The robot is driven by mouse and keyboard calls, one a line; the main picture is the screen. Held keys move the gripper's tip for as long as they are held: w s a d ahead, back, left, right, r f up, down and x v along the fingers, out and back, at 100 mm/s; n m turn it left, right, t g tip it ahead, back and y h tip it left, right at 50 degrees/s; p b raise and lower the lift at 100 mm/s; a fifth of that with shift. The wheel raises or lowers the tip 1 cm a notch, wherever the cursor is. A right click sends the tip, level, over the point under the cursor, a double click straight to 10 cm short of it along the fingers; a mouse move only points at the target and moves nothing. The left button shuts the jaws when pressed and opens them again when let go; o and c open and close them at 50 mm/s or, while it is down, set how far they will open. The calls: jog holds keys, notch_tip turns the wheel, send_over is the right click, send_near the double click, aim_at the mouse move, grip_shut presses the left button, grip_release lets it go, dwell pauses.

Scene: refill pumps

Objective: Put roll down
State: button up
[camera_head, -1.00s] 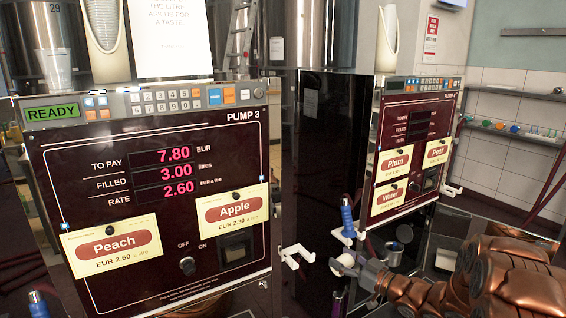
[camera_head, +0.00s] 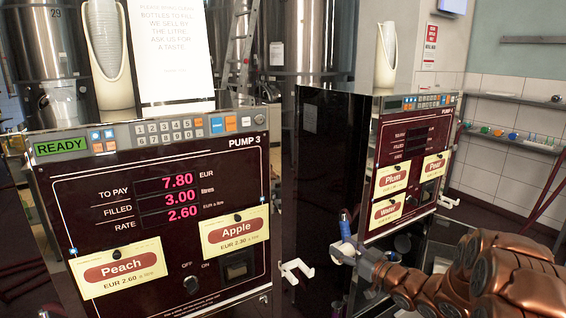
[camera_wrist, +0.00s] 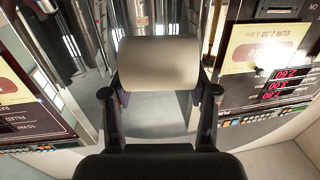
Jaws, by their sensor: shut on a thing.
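The white roll (camera_wrist: 160,65) is held crosswise between the two dark fingers of my gripper (camera_wrist: 160,93) in the wrist view. In the head view, my gripper (camera_head: 362,258) reaches in from the right, in front of the gap between the two pumps. The roll shows there as a small white shape (camera_head: 344,250) at its tip. The roll looks held in the air. What lies directly under it is unclear.
Pump 3 (camera_head: 150,235) stands close at left and reads READY. Pump 4 (camera_head: 408,165) stands at right. A white hook (camera_head: 297,270) sticks out by pump 3, and a blue-handled nozzle (camera_head: 345,225) is right beside my gripper. A wall shelf (camera_head: 515,140) holds small coloured items.

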jog(key=w+r+m+t+h, duration=0.4)
jog(key=r+m+h, duration=0.3)
jog(key=r+h, duration=0.4)
jog(key=shift+w+d+m, duration=0.15)
jog(key=shift+w+m, duration=0.25)
jog(key=shift+w, duration=0.25)
jog(key=shift+d, duration=0.15)
